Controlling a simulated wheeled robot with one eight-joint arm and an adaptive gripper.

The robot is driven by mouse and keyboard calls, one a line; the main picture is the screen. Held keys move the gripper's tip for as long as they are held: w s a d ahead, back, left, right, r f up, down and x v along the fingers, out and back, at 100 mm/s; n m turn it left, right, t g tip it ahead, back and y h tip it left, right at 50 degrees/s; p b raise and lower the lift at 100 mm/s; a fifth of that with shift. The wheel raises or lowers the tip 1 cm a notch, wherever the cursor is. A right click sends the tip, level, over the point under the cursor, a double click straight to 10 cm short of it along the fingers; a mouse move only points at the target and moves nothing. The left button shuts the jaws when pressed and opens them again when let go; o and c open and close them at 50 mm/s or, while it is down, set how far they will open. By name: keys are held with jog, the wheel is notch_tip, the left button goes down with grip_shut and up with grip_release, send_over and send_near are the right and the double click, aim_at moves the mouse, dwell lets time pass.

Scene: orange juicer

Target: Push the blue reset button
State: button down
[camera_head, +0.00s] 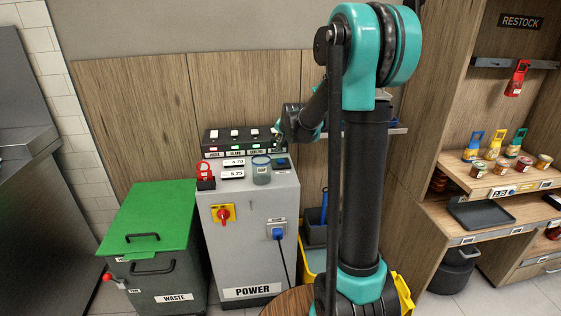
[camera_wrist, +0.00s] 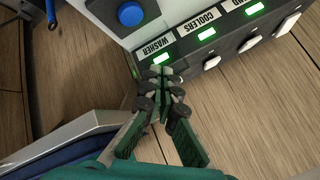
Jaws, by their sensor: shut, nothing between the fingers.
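The blue button (camera_wrist: 130,13) is round and sits on a dark square base on the grey cabinet top, at the top of the wrist view. In the head view the blue button (camera_head: 282,162) is small, at the right rear of the cabinet top. My gripper (camera_wrist: 160,72) is shut and empty. Its fingertips show beside the WASHER end of the switch panel, below and right of the button in the wrist view, apart from it. In the head view my gripper (camera_head: 279,132) is small and dark, above the right end of the panel.
The switch panel (camera_wrist: 205,50) has lit green lamps and white switches. The power cabinet (camera_head: 245,220) also bears a red padlock-like item (camera_head: 205,172), a grey cylinder (camera_head: 261,172) and two small displays. A green-lidded waste bin (camera_head: 150,220) stands left; wooden shelves (camera_head: 475,190) stand right.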

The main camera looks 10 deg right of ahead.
aim_at(281, 161)
jog(key=shift+f, duration=3.2)
jog(key=shift+f, duration=0.15)
jog(key=shift+f, duration=0.25)
jog(key=shift+f, duration=0.45)
jog(key=shift+r, duration=0.9)
jog(key=shift+r, duration=2.5)
